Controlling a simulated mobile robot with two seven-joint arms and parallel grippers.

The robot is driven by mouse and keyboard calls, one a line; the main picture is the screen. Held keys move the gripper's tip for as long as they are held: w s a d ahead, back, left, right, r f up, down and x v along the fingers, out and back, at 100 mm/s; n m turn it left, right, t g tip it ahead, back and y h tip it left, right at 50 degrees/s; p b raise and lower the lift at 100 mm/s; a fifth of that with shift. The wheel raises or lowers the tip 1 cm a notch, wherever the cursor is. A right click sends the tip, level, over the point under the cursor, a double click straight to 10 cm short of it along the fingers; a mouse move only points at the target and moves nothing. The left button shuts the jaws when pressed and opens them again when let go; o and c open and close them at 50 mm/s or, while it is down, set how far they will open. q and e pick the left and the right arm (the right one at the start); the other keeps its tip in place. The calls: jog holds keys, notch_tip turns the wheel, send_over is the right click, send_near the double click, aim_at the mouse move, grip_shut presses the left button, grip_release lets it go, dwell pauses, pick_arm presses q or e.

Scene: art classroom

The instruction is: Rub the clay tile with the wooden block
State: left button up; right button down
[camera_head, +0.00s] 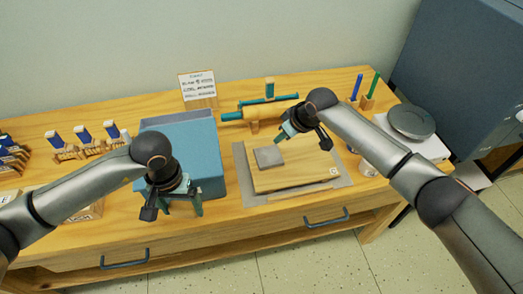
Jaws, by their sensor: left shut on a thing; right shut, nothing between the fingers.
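The clay tile (269,157) is a small grey square lying flat on a wooden board (295,178). My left gripper (194,206) is over the table's front part, in front of the blue box and left of the board. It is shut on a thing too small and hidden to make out. I cannot tell for certain which object is the wooden block. My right gripper (285,133) is shut and empty, above the board's back edge, just behind and right of the tile.
The board lies on a grey mat (250,196). A blue box (190,145) stands left of it. A rolling pin (262,111) and a sign (197,86) are behind. Blue-topped wooden tools (85,138) stand left; a grey round plate (411,121) is right.

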aim_at(187, 218)
pick_arm(q)
jog(key=shift+w+a+f, duration=0.1)
jog(key=shift+f, duration=0.15)
pick_arm(e)
jog(key=shift+w+f, duration=0.1)
jog(key=shift+f, duration=0.1)
pick_arm(q)
notch_tip(187, 218, down, 5)
jog(key=b, duration=0.5)
jog(key=shift+r, duration=0.1)
pick_arm(e)
notch_tip(187, 218, down, 5)
jog(key=shift+r, duration=0.2)
pick_arm(q)
jog(key=shift+r, duration=0.1)
pick_arm(e)
jog(key=shift+r, duration=0.1)
pick_arm(q)
jog(key=shift+f+b, duration=0.25)
jog(key=shift+b, duration=0.1)
pick_arm(e)
jog(key=shift+f, duration=0.55)
dwell(0.4)
pick_arm(q)
jog(key=shift+r, duration=0.15)
pick_arm(e)
jog(key=shift+r, duration=0.15)
